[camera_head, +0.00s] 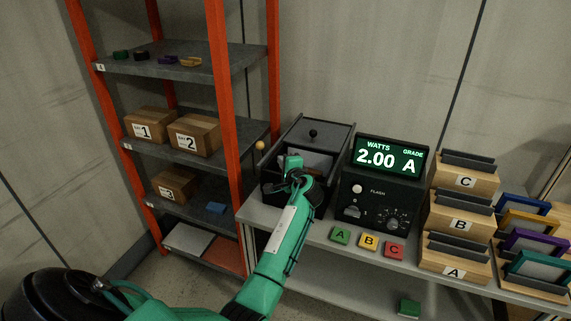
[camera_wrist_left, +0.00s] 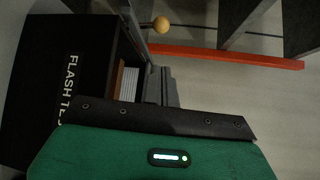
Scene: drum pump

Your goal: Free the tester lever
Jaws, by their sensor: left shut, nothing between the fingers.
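My left gripper (camera_head: 291,164) is shut and empty in front of the tester's open front, apart from the knob. My right gripper is not in view.
A display unit (camera_head: 385,175) reading 2.00 A stands right of the tester. Green, yellow and red buttons A, B, C (camera_head: 368,241) lie on the bench front. Wooden racks (camera_head: 460,225) stand to the right. An orange-post shelf (camera_head: 222,85) with boxes stands close on the left.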

